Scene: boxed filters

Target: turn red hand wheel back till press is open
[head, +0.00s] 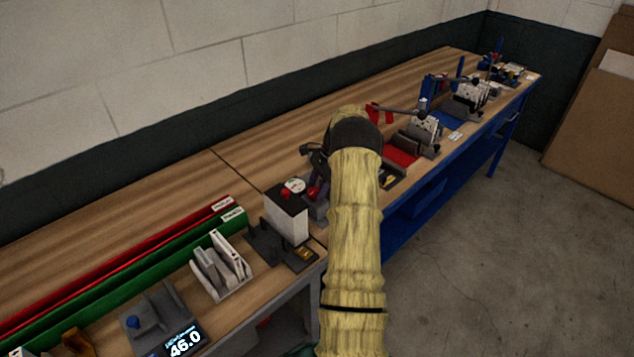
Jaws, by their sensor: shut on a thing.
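My gripper (316,180) shows only in part, as dark pieces to the left of my dark wrist and yellow-sleeved arm. It points down at the press (320,209) on the bench. A small red part, seemingly the red hand wheel (313,192), shows right below it. My gripper is shut on this wheel as far as I can see. My arm hides much of the press and the wheel, so I cannot tell how far the press is open.
A white box with a black top (287,222) and red button stands just left. Red (130,259) and green (140,277) rails, a white rack (222,268) and a display reading 46.0 (184,344) lie nearer. More fixtures (426,128) stand farther along the bench. Floor is clear at right.

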